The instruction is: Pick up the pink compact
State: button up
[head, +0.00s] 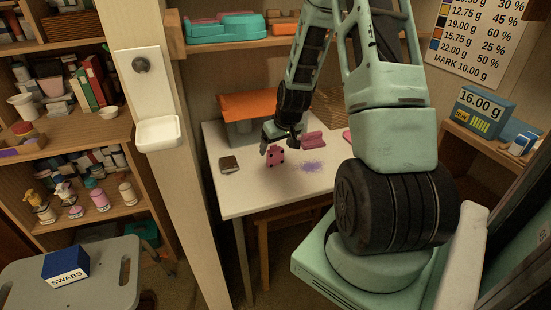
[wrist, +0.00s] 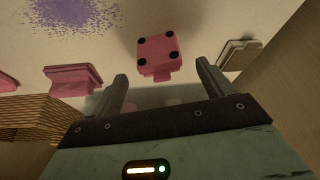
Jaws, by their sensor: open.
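Several pink things lie on the white table (head: 240,200), and I cannot tell for sure which is the compact. A flat, layered pink piece (head: 314,139) looks most like one; in the wrist view it (wrist: 73,80) lies left of my fingers. A pink block with black dots (head: 275,156) is nearer; in the wrist view the block (wrist: 158,52) lies just beyond and between the fingertips. Another pink piece (head: 347,135) is partly hidden by my arm. My gripper (head: 280,143) is open and empty over the table; its two fingers show in the wrist view (wrist: 161,72).
A dark flat case (head: 229,164) lies left of the dotted block. A purple speckled patch (head: 313,167) marks the tabletop. An orange-topped grey stand (head: 240,128) is behind. A shelf (head: 230,45) hangs above, and a wooden post (head: 185,170) stands left. The front tabletop is clear.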

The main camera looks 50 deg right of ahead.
aim_at(275, 150)
jog(key=x, duration=0.4)
jog(key=c, duration=1.1)
